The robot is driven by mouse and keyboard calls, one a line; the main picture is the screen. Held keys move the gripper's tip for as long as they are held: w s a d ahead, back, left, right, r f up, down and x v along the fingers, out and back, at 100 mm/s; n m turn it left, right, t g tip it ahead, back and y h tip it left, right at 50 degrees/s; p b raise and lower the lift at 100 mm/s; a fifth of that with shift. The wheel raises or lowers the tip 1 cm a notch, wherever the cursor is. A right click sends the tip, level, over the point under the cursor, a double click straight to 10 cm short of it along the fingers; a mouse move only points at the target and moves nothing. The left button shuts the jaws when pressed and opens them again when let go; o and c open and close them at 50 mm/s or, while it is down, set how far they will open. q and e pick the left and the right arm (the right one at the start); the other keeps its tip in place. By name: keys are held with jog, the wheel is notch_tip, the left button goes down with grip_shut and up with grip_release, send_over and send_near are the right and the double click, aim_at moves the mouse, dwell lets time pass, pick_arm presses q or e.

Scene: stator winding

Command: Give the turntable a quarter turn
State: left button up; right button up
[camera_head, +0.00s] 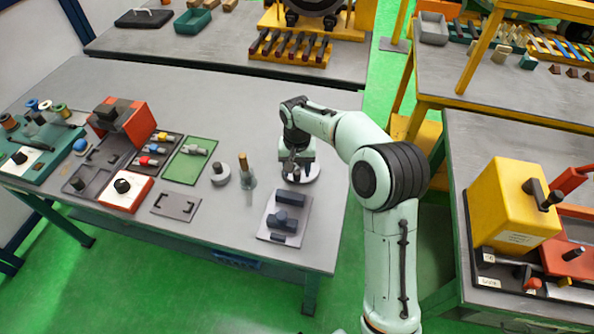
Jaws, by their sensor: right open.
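The turntable (313,174) is a small round dark disc with a light rim near the right end of the grey workbench. It is partly hidden under my right gripper (296,173). The right arm comes in from the bottom right, and its gripper points down over the disc. The jaws are open around or just above a dark part on the disc; I cannot tell whether they touch it. My left gripper is not in view.
In front is a grey plate with dark blocks (284,217). A green mat (190,160) lies further left. The bench's back middle is clear.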

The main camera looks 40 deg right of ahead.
jog(key=shift+f, duration=0.45)
grip_shut()
jog(key=shift+s+d+r+n, duration=0.1)
jog(key=shift+n, duration=0.2)
